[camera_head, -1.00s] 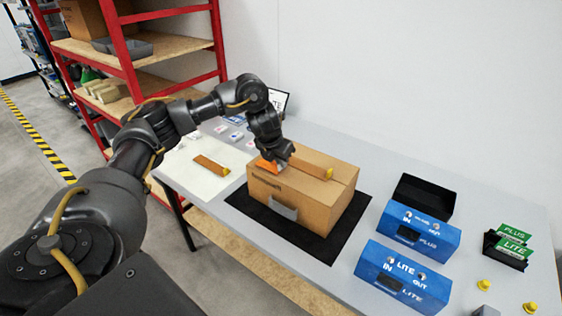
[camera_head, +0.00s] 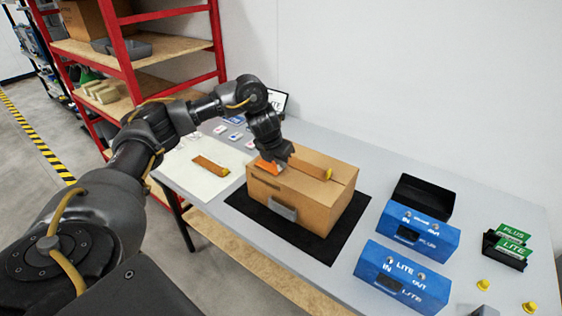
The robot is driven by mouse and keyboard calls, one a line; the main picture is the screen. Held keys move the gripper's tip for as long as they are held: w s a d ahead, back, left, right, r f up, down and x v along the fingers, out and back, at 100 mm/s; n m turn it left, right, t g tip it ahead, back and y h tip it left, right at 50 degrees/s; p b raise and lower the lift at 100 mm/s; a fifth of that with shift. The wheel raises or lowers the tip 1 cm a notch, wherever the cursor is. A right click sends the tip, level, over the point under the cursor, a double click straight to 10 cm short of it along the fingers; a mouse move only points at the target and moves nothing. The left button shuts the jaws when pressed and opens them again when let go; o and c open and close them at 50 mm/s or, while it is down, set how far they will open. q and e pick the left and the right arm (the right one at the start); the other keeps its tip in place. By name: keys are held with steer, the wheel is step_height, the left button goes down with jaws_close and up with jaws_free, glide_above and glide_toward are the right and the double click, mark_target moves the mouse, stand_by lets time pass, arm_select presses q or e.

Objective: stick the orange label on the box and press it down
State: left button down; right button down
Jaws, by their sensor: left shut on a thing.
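The closed cardboard box (camera_head: 318,203) stands on a black mat (camera_head: 333,241) in the middle of the table. The orange label (camera_head: 267,166) is at the left end of the box top, under my left gripper (camera_head: 277,163). My left gripper is shut on the label and points down at the box. I cannot tell whether the label touches the cardboard all over, as the fingers hide part of it. My right gripper is not in view.
A brown strip with a yellow end (camera_head: 210,165) lies on a white sheet (camera_head: 190,180) left of the box; a similar strip (camera_head: 312,163) lies on the box top. Blue housings (camera_head: 405,275), a black tray (camera_head: 424,198) and green cards (camera_head: 513,243) stand to the right.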

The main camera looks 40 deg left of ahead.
arm_select(q)
steer(key=shift+f, duration=0.15)
steer(key=c, duration=1.5)
jaws_free()
steer(key=shift+r+p, duration=3.25)
steer(key=shift+r, duration=0.3)
